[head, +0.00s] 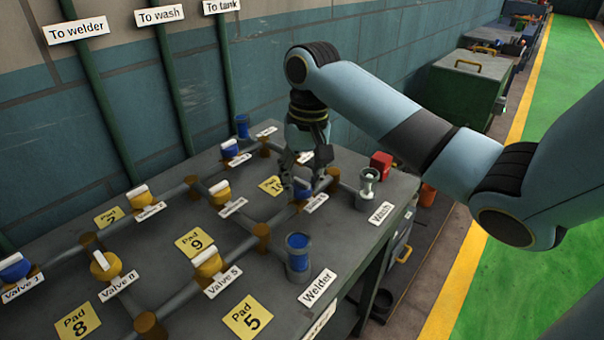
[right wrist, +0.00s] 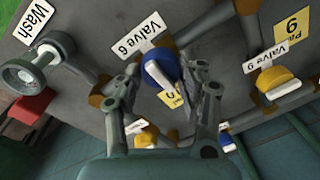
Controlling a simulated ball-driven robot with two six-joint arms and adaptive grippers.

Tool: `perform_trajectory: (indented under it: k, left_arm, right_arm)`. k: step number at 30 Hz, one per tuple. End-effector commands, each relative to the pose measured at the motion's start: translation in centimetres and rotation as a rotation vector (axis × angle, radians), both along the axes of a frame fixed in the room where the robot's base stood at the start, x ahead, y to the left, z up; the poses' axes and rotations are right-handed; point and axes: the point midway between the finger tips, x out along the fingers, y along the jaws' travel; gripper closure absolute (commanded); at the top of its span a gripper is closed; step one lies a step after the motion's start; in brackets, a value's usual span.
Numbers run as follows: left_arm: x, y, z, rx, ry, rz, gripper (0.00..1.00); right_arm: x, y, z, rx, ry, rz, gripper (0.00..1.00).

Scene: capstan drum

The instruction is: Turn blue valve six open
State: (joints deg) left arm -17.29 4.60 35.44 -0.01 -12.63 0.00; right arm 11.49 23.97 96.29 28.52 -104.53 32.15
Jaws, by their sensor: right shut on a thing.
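Blue valve six (right wrist: 158,68) sits on a pipe on the grey bench, with a white bar handle (right wrist: 170,99) across its top. Its label, Valve 6 (right wrist: 138,36), is beside it in the right wrist view. My right gripper (right wrist: 160,78) points down over the valve and is shut on it, one finger on each side. In the head view my right gripper (head: 302,184) hides most of the valve, and a little blue (head: 299,196) shows below the fingers. I cannot tell the handle's angle to the pipe. My left gripper is not in view.
A yellow valve (right wrist: 276,80) labelled Valve 9 is near the gripper. A grey Wash fitting (head: 366,188) and a blue-topped Welder fitting (head: 298,258) stand near the bench's right edge. A red box (head: 381,165) is close behind the Wash fitting. Several other valves fill the bench.

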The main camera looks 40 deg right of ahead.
Motion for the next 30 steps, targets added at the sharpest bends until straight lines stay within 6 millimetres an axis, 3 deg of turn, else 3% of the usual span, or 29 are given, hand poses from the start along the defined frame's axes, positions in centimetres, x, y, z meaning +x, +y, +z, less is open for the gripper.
perform_trajectory:
  k: [11,30]
  left_arm:
    - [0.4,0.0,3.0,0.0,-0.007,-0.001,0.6]
    - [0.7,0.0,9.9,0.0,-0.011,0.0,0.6]
  right_arm:
    - [0.0,0.1,0.5,0.0,0.001,0.16,0.93]
    - [0.2,0.3,0.4,0.001,0.0,0.754,0.93]
